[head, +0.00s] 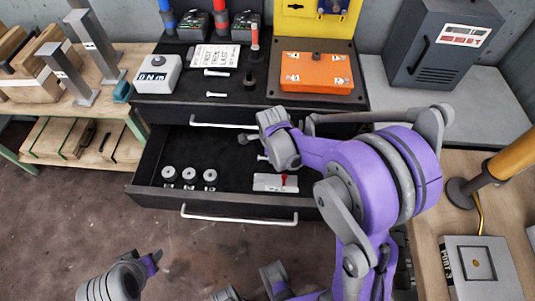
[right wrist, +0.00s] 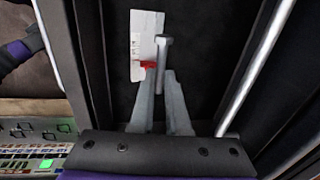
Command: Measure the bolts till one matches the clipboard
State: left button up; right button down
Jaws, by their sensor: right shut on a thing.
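My right gripper (right wrist: 162,85) is shut on a bolt (right wrist: 162,45), whose head points away from the fingers. In the head view my right wrist hangs over the open drawer and largely hides that grip. A white gauge plate with a red part (head: 275,183) lies in the drawer; it also shows in the right wrist view (right wrist: 146,22), beside the held bolt. Two pale bolts (head: 217,73) (head: 216,95) lie on the black bench top below the white clipboard (head: 213,57) with printed text. My left gripper (head: 150,262) is low at the left; its finger opening is unclear.
The open drawer (head: 158,205) holds several round metal pieces (head: 189,174) at its left. On the bench stand a white box (head: 158,74) and an orange plate (head: 317,73). A dark cabinet (head: 440,43) is at the right. The drawer's middle is mostly clear.

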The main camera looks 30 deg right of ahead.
jog(key=shift+d+f, duration=0.1)
jog(key=shift+f, duration=0.05)
jog(key=b, duration=0.6)
send_over(272, 180)
notch_tip(272, 180, down, 9)
jog(key=f+b, duration=0.1)
jog(key=f, duration=0.1)
jog(key=f+b, duration=0.3)
jog(key=f, duration=0.1)
jog(key=shift+s+a+b, duration=0.2)
jog(key=shift+s+b, duration=0.05)
jog(key=shift+b, duration=0.15)
jog(key=c, duration=0.8)
grip_release()
